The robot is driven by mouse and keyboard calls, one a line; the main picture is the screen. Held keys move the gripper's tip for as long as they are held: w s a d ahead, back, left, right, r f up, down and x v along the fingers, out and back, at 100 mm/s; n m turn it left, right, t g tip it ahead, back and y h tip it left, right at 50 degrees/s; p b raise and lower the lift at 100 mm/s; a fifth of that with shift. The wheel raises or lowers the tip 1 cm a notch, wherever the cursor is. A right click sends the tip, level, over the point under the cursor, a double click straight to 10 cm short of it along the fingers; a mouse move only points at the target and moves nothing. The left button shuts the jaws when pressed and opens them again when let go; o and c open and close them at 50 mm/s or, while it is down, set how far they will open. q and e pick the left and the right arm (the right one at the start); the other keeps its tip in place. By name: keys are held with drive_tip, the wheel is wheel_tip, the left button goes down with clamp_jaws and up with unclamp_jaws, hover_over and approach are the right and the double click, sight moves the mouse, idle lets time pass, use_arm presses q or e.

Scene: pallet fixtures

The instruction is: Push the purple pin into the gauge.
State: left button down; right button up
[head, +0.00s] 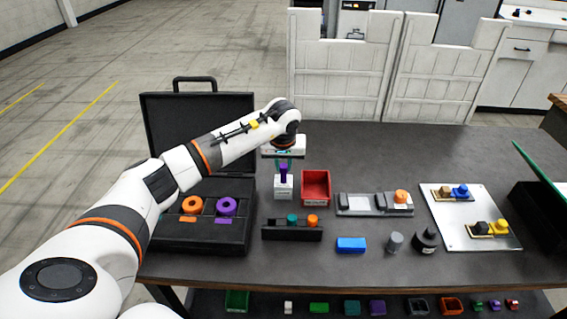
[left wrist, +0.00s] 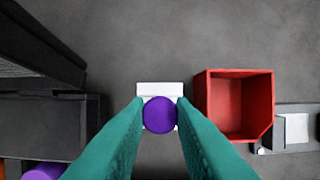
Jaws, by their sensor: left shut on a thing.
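My left gripper (head: 284,162) is above the white gauge (head: 283,189) on the table, pointing down. Its teal fingers are shut on the purple pin (head: 283,172), which is upright. The pin's lower end meets the gauge's top in the head view; how deep it sits cannot be told. In the left wrist view the purple pin (left wrist: 159,115) shows end-on between the fingertips, over the white gauge (left wrist: 160,89), which it partly hides. My right gripper is not in view.
A red bin (head: 316,187) stands close to the right of the gauge. An open black case (head: 200,240) with orange and purple rings lies left. A black rack (head: 292,230) with teal and orange pieces is in front. A grey fixture (head: 375,205) stands farther right.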

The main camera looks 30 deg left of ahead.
use_arm(q)
drive_tip(key=shift+f+b, duration=0.3)
drive_tip(key=shift+f, duration=0.15)
drive_tip(key=c, duration=0.8)
unclamp_jaws()
drive_tip(key=shift+o, duration=0.2)
drive_tip(key=shift+r+p, duration=2.65)
drive_tip(key=shift+r, duration=1.9)
drive_tip(key=shift+c, duration=0.4)
